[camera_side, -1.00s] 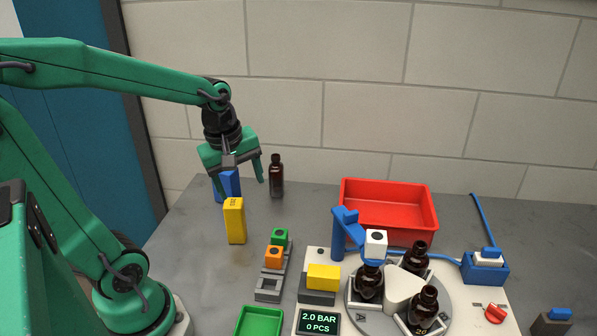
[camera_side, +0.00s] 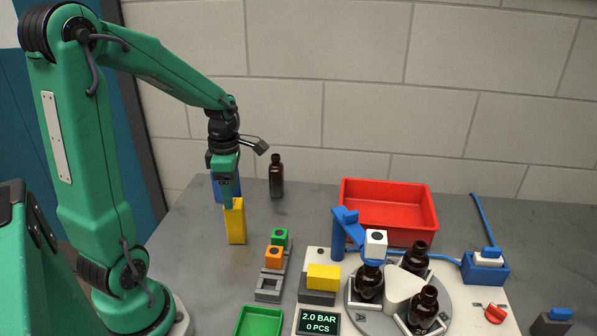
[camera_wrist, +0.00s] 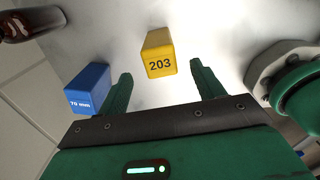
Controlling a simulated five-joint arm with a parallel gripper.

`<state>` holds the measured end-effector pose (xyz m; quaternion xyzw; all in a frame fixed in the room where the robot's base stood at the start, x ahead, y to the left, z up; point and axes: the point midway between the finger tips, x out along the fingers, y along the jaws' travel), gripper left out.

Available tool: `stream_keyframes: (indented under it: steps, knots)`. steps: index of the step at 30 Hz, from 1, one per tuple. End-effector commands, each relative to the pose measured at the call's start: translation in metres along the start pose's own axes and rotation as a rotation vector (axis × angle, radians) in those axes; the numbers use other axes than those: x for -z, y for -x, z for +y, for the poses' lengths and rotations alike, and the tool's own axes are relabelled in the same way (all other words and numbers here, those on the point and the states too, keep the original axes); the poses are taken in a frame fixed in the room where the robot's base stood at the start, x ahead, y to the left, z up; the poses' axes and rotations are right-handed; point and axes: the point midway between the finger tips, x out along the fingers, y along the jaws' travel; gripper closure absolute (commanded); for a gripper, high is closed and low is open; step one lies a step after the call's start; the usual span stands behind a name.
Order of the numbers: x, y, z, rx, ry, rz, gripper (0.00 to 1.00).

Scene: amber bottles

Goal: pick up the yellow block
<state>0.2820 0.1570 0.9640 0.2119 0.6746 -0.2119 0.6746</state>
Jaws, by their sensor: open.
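The yellow block (camera_side: 236,222) stands upright on the grey table, left of the middle in the side view. In the wrist view the yellow block (camera_wrist: 158,54) shows the number 203 and lies ahead of and between my two open fingers. My gripper (camera_wrist: 160,85) is open and empty. In the side view my gripper (camera_side: 226,190) is just above and slightly left of the yellow block, with a finger overlapping its top edge in the picture. Whether they touch cannot be told.
A blue block (camera_side: 217,188) stands close behind the yellow one; it also shows left of my fingers in the wrist view (camera_wrist: 88,90). A dark bottle (camera_side: 276,177) stands behind right. A grey rack (camera_side: 269,290) with orange and green blocks is to the right front.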

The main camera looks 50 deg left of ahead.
Motion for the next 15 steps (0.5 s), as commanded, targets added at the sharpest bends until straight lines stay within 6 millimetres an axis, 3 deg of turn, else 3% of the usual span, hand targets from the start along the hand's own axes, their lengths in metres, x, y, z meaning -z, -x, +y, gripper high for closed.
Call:
stream_keyframes:
  steps: [9,15]
  knots:
    - [0.0,-0.023,-0.001,0.002,-0.003,0.001,0.33]
    - [0.0,-0.025,-0.001,0.0,-0.004,0.0,0.33]
